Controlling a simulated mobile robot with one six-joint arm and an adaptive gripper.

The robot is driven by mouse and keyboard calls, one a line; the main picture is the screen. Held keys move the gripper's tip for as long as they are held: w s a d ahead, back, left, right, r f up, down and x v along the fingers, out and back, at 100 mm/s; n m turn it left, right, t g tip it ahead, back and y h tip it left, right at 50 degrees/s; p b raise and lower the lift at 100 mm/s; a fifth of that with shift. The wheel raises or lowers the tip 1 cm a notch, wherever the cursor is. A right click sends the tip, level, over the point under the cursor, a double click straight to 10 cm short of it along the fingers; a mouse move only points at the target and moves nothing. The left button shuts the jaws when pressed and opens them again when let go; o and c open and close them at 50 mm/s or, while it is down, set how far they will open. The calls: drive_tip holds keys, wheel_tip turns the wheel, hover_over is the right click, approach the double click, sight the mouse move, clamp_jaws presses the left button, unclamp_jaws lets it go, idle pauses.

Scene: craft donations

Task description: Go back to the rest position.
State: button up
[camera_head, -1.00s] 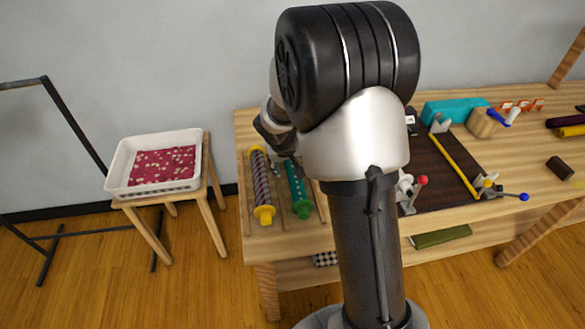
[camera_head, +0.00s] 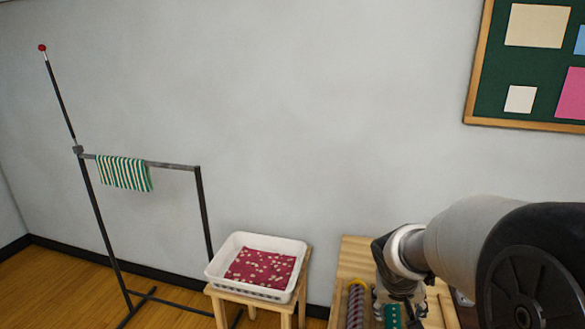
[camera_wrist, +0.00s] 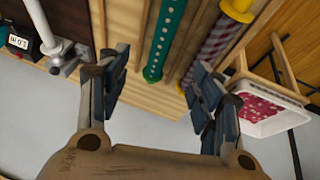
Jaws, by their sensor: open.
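My gripper (camera_wrist: 160,82) is open in the wrist view, its two dark fingers spread apart with nothing between them. Beyond the fingers, a green dotted roll (camera_wrist: 168,35) and a striped roll with yellow ends (camera_wrist: 222,38) lie in the wooden workbench's rack. In the head view my arm reaches in from the lower right, its wrist over the bench's left end. The striped roll (camera_head: 355,305) and part of the green roll (camera_head: 393,315) show below it. I cannot make out the fingertips there.
A white basket (camera_head: 222,272) holding dotted red cloth stands on a wooden stool (camera_head: 303,285) left of the bench (camera_head: 356,258). A dark metal rack (camera_head: 203,210) with a striped green cloth (camera_head: 124,173) stands further left. A pinboard (camera_head: 478,80) hangs at upper right.

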drive_tip(key=s+a+r+n+y, duration=0.1)
drive_tip(key=s+a+r, duration=0.2)
drive_tip(key=s, duration=0.5)
drive_tip(key=s+a+r+y, duration=0.1)
drive_tip(key=s+a+r, duration=0.2)
drive_tip(key=s, duration=0.5)
drive_tip(key=s+a+r+n+y, duration=0.1)
drive_tip(key=s+a+r, duration=0.2)
drive_tip(key=s+a, duration=0.2)
drive_tip(key=s, duration=0.3)
drive_tip(key=shift+s+n+t, duration=0.3)
drive_tip(key=shift+s+t, duration=0.1)
drive_tip(key=shift+r, duration=0.1)
drive_tip(key=shift+c, duration=0.5)
